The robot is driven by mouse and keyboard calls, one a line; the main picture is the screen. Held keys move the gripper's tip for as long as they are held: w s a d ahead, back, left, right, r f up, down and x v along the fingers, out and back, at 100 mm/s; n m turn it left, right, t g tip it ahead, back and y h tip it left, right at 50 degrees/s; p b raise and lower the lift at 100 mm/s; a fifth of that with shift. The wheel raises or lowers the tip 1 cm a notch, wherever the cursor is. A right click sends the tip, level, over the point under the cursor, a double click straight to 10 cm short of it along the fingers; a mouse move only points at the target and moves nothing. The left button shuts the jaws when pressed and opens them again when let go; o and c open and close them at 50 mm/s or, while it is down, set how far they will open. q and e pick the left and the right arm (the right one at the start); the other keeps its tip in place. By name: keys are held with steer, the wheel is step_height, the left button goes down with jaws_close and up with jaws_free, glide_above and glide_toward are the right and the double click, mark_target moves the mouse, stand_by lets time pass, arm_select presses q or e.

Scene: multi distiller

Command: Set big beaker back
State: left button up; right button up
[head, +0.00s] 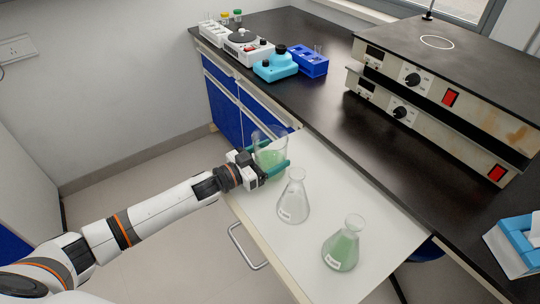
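The big beaker (268,144) is clear glass with green liquid in it. It is upright at the far left corner of the white pull-out board (330,178). My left gripper (266,167) reaches in from the left and has its teal fingers around the beaker, one on the near side and one partly hidden behind. It looks shut on the beaker. I cannot tell whether the beaker's base rests on the board, as the gripper hides it. My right gripper is not in view.
On the board stand an empty conical flask (294,200) and a flask with green liquid (343,246). The black bench (330,100) holds stacked hotplate units (440,95), a blue rack (309,62), a light-blue device (275,66) and a white device (247,49).

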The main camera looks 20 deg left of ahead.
arm_select(q)
steer(key=shift+f, duration=0.15)
steer(key=o, duration=1.3)
steer(key=shift+o, duration=0.2)
steer(key=shift+r, duration=0.2)
steer(key=shift+s+a+f, duration=0.1)
steer(key=shift+s+a, duration=0.15)
steer(key=shift+s, duration=0.05)
steer(key=v, duration=1.1)
steer(key=shift+s+a, duration=0.1)
